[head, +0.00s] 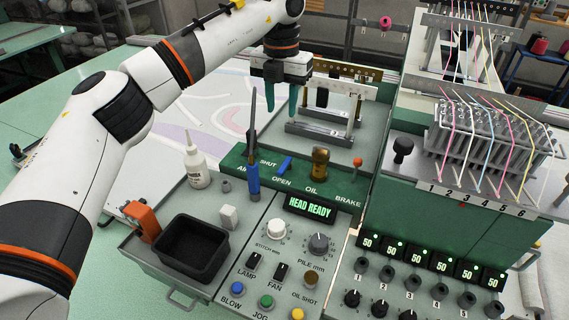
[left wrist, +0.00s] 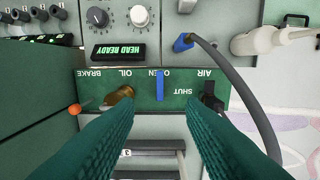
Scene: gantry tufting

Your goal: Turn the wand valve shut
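The wand valve is a small blue lever (head: 285,165) on the green panel, between the AIR and OIL labels. In the left wrist view the lever (left wrist: 160,85) lies across the OPEN label, with SHUT printed beside it. My left gripper (head: 282,100) hangs above and behind the panel in the head view. Its green fingers are apart and empty, and in the left wrist view the fingertips (left wrist: 160,112) point toward the lever from either side, not touching it. My right gripper is not in view.
A blue-handled wand (head: 252,178) stands at the AIR end; its dark hose (left wrist: 238,82) curves beside a finger in the left wrist view. A brass oil knob (head: 320,161) and orange-topped brake lever (head: 357,162) stand right of the valve. A white bottle (head: 195,165) is left.

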